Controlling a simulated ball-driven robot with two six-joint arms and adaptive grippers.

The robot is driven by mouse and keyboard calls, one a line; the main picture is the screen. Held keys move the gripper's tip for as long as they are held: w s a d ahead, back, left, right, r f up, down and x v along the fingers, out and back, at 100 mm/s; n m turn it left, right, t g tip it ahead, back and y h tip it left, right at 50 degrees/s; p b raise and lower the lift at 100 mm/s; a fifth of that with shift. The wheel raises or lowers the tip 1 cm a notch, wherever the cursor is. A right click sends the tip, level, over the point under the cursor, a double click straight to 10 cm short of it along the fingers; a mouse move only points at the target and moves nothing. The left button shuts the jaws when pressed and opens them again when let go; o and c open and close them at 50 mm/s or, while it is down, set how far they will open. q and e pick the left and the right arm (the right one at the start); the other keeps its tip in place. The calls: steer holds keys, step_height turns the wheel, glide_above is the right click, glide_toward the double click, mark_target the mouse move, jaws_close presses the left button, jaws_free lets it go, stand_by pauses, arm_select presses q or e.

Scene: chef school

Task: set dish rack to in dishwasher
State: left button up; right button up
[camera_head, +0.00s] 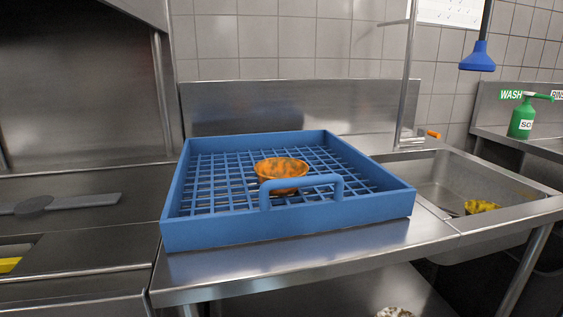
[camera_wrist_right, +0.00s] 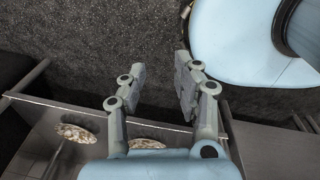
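The blue dish rack (camera_head: 300,230) sits on the steel counter, its raised handle facing me. An orange-brown stained bowl (camera_head: 281,171) lies on its grid behind the handle. The dishwasher appears to be the steel machine (camera_head: 80,80) at the left, with a dark open bay and a flat grey arm (camera_head: 60,204) over its base. My right gripper (camera_wrist_right: 160,72) shows in the right wrist view, open and empty, with dark floor behind its fingers. It is away from the rack. My left gripper is not in view.
A steel sink (camera_head: 440,185) at the right holds a yellow-stained dish (camera_head: 481,206). A blue sprayer (camera_head: 478,57) hangs above. A green soap bottle (camera_head: 521,120) stands at the far right. Stained plates (camera_wrist_right: 76,133) lie on a lower shelf. The counter (camera_head: 330,250) has a clear front strip.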

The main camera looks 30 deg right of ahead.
steer(key=shift+o, duration=0.4)
steer(key=shift+o, duration=0.6)
steer(key=w+d+r+m+t+p, duration=0.1)
steer(key=w+d+r+m, duration=0.2)
steer(key=w+d, duration=0.3)
steer(key=w+r, duration=0.1)
steer(key=w, duration=0.3)
steer(key=shift+r, duration=0.2)
steer(key=m+t+y+p, duration=0.2)
steer(key=m+y+p, duration=0.15)
steer(key=y, duration=0.85)
glide_toward(319, 179)
steer(key=s+a+f, duration=1)
steer(key=f, duration=0.4)
steer(key=w+d+r+m+t+y, duration=0.2)
steer(key=w+d+r+m+t, duration=0.3)
steer(key=w+d+r+m, duration=0.45)
steer(key=w+a+n, duration=0.1)
steer(key=a, duration=0.2)
steer(key=w+a+n, duration=0.1)
steer(key=w+a, duration=0.1)
steer(key=a, duration=0.1)
steer(key=w+a+f, duration=0.1)
steer(key=a, duration=0.2)
steer(key=shift+w+a+n, duration=0.25)
steer(key=shift+w+n, duration=0.05)
steer(key=shift+n, duration=0.1)
